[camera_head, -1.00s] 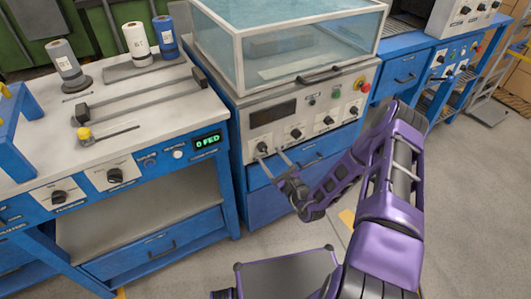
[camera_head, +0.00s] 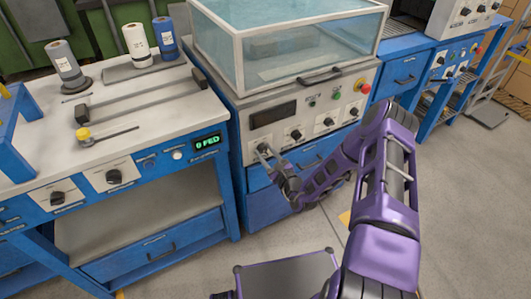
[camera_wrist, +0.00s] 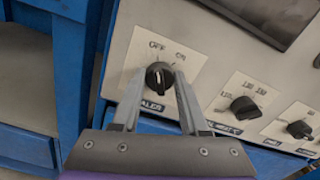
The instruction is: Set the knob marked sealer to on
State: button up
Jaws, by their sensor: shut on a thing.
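The sealer knob (camera_wrist: 159,72) is a small black dial on a pale plate, with OFF and ON printed above it. In the head view my gripper (camera_head: 262,151) is at the leftmost knob of the grey panel (camera_head: 284,127), which hides most of that knob.
Other black knobs (camera_wrist: 244,107) sit to the right on the same panel. A red stop button (camera_head: 365,87) and a clear-walled box (camera_head: 300,45) are above. A blue bench (camera_head: 150,175) with two knobs stands left.

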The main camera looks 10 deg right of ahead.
grip_shut()
jog(key=m+p, duration=0.1)
jog(key=m, duration=0.3)
jog(key=shift+d+m, duration=0.15)
jog(key=shift+m, duration=0.15)
jog(key=m+p, duration=0.1)
jog(key=m, duration=0.2)
jog(key=shift+m, duration=0.3)
jog(key=shift+m+p, duration=0.35)
jog(key=shift+m, duration=1.45)
jog(key=shift+f, duration=0.1)
jog(key=o, duration=1)
grip_release()
jog(key=shift+o, duration=0.2)
